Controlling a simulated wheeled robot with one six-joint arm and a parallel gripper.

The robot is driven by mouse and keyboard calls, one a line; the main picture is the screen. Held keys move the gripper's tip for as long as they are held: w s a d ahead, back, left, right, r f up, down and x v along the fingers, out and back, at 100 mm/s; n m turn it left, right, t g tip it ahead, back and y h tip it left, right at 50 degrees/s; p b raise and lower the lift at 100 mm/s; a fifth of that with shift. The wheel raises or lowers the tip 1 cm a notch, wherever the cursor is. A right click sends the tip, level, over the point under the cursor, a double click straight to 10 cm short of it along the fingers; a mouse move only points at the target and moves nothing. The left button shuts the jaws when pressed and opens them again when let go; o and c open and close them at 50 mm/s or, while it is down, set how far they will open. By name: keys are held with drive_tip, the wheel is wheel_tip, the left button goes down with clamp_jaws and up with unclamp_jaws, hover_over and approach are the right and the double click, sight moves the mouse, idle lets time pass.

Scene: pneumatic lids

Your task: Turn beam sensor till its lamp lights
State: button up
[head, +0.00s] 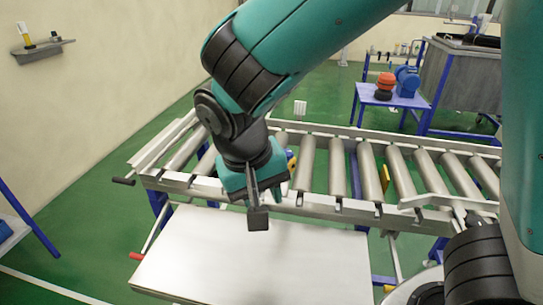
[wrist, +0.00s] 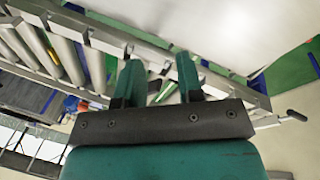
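My gripper (head: 258,214) hangs in front of the roller conveyor's near rail, above the back edge of the pale table. In the wrist view my gripper (wrist: 160,74) has its two teal fingers apart, with a clear gap. Part of a small green and pale item (wrist: 163,91) shows between the fingers; I cannot tell what it is or whether it touches them. A small blue and yellow part (head: 291,160) sits at the conveyor just right of my gripper, partly hidden by it. It may be the beam sensor; no lit lamp can be made out.
The roller conveyor (head: 308,170) runs across the view, with a yellow piece (head: 386,178) between rollers. The pale table (head: 255,262) in front is bare. A blue stand (head: 392,97) with orange and blue items stands behind. A dark-handled crank (head: 123,181) sticks out at left.

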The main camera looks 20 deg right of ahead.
drive_tip(key=a+r+m+t+h+p, duration=0.3)
drive_tip(key=a+m+t+h+p, duration=0.3)
drive_tip(key=a+m+h, duration=0.5)
drive_tip(key=shift+m+y, duration=0.4)
drive_tip(key=shift+y, duration=0.4)
drive_tip(key=p+x, duration=0.1)
drive_tip(key=x, duration=0.4)
drive_tip(key=p+x, duration=0.1)
drive_tip(key=x, duration=0.5)
drive_tip(key=s+p+x, duration=0.1)
drive_tip(key=x, duration=0.5)
drive_tip(key=shift+d+r, duration=0.3)
drive_tip(key=shift+d, duration=0.05)
drive_tip(key=shift+w+d+f, duration=0.2)
drive_tip(key=shift+d+f, duration=0.05)
drive_tip(key=shift+c, duration=0.2)
clamp_jaws()
